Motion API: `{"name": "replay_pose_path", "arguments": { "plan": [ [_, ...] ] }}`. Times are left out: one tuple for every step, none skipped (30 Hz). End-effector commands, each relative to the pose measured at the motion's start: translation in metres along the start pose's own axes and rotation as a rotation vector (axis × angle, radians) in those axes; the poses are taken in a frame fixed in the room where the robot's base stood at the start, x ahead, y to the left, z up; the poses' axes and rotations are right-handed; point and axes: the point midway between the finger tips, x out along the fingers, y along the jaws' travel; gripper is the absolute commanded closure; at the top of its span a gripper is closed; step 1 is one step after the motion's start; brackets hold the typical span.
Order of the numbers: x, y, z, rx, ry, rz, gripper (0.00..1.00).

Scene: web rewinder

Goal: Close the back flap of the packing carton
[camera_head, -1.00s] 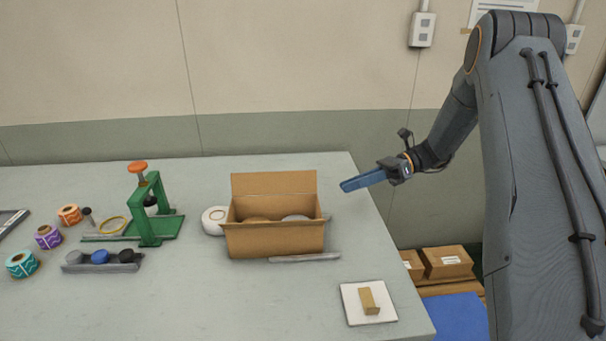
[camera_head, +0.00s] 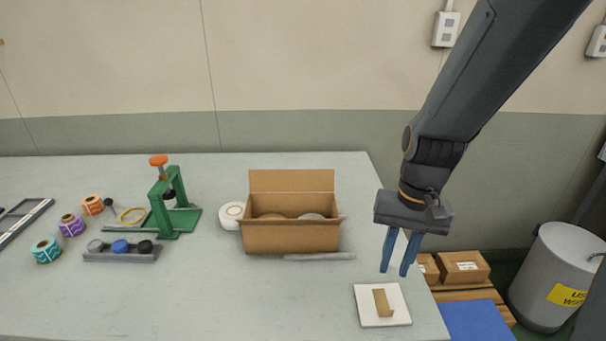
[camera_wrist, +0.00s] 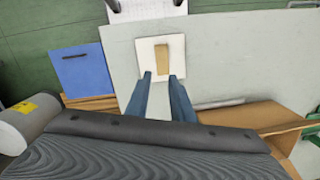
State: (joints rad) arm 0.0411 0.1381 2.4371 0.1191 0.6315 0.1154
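The brown packing carton (camera_head: 291,238) stands on the table in the middle of the head view, open at the top. Its back flap (camera_head: 291,181) stands up, roughly upright, behind the opening. Rounded items lie inside, partly hidden by the front wall. My gripper (camera_head: 394,272) points down to the right of the carton, apart from it, over the table's right side near a white square plate (camera_head: 382,320). Its two blue fingers are parted with nothing between them. In the wrist view the open fingertips (camera_wrist: 160,77) show in front of the plate, and part of the carton (camera_wrist: 245,115) shows at lower right.
A brown piece (camera_head: 382,303) lies on the white plate. A white roll (camera_head: 231,213) is close to the carton's left side, a grey strip (camera_head: 320,256) in front. A green press (camera_head: 165,205) stands farther left. Boxes (camera_head: 466,267) and a grey bin (camera_head: 556,275) are right of the table.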

Motion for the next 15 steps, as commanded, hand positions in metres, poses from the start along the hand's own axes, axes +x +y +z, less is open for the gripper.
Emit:
{"name": "replay_pose_path", "arguments": {
  "plan": [
    [-0.001,0.001,0.005,-0.042,0.021,0.009,0.79],
    [-0.001,0.002,0.007,-0.069,0.033,0.016,0.79],
    [-0.002,0.003,0.010,-0.102,0.049,0.022,0.79],
    [-0.002,0.003,0.012,-0.126,0.060,0.027,0.79],
    [-0.003,0.004,0.014,-0.150,0.072,0.031,0.79],
    [-0.004,0.003,0.017,-0.173,0.086,0.032,0.79],
    [-0.008,0.000,0.019,-0.178,0.096,0.026,0.79],
    [-0.011,-0.004,0.018,-0.153,0.094,0.011,0.79],
    [-0.013,-0.009,0.016,-0.115,0.085,-0.006,0.79],
    [-0.015,-0.012,0.015,-0.088,0.079,-0.019,0.79],
    [-0.017,-0.016,0.014,-0.061,0.071,-0.032,0.79],
    [-0.019,-0.021,0.013,-0.023,0.061,-0.050,0.79],
    [-0.022,-0.025,0.012,0.006,0.054,-0.065,0.79],
    [-0.024,-0.029,0.011,0.034,0.046,-0.079,0.79],
    [-0.027,-0.035,0.009,0.073,0.034,-0.099,0.79]
  ]
}}
